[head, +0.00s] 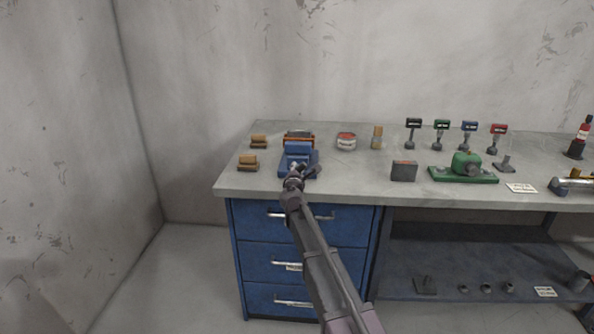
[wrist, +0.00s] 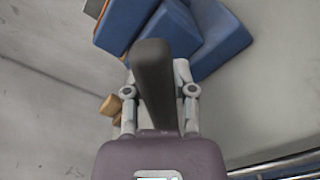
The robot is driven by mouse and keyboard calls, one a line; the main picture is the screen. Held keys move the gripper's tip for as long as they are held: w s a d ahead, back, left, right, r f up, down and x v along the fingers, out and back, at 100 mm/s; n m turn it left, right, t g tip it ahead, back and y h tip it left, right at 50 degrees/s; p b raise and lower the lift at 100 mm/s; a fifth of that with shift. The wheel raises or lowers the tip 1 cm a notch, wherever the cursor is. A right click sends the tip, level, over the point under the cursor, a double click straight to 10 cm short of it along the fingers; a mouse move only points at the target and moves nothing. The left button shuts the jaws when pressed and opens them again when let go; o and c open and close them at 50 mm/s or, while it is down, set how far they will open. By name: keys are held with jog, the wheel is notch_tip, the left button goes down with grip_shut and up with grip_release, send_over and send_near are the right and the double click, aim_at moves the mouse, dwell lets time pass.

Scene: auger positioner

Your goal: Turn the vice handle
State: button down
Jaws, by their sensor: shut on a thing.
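The blue vice (head: 297,150) stands near the left front of the workbench. It also shows at the top of the wrist view (wrist: 212,42) as blue blocks. My gripper (head: 303,170) is at the vice's front side, reaching in from the front of the bench. In the wrist view, a dark bar (wrist: 153,85), which looks like the vice handle, runs between my two grey fingers. My gripper is shut on it. The bar hides part of the fingers and the vice behind it. In the head view the handle is too small and covered to make out.
Brown blocks (head: 247,162) lie left of the vice. A red and white tin (head: 346,141), a grey box (head: 403,171) and a green machine (head: 464,168) stand to the right on the bench (head: 350,183). Blue drawers (head: 300,263) with protruding handles are below the front edge.

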jog(key=c, duration=0.6)
grip_release()
jog(key=shift+o, duration=0.2)
jog(key=shift+s, duration=0.1)
jog(key=s, duration=1.2)
jog(key=shift+a, duration=0.2)
